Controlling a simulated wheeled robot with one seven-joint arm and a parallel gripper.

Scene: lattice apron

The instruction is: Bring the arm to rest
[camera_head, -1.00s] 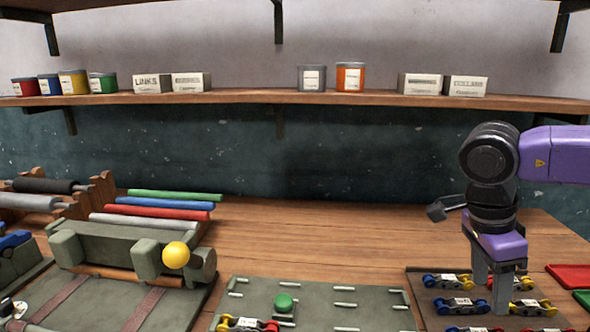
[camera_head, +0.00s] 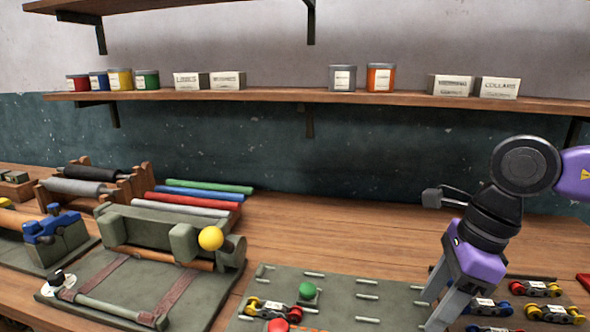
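My gripper (camera_head: 432,312) is at the lower right in the head view. It has a purple body and two grey fingers that slant down and to the left. The fingers stand apart with nothing visible between them, so it looks open and empty. The fingertips are close to the bottom edge of the picture. They show in front of the gap between the grey-green pegged board (camera_head: 338,289) and the tray of link pieces (camera_head: 555,290). I cannot tell how high they are above the bench.
The wooden bench (camera_head: 330,237) is bare behind the boards. A roller fixture with a yellow ball (camera_head: 211,238) stands left, beside coloured rods (camera_head: 195,201). The pegged board carries a green knob (camera_head: 308,290) and a link piece (camera_head: 270,311). A shelf (camera_head: 300,96) holds tins and boxes.

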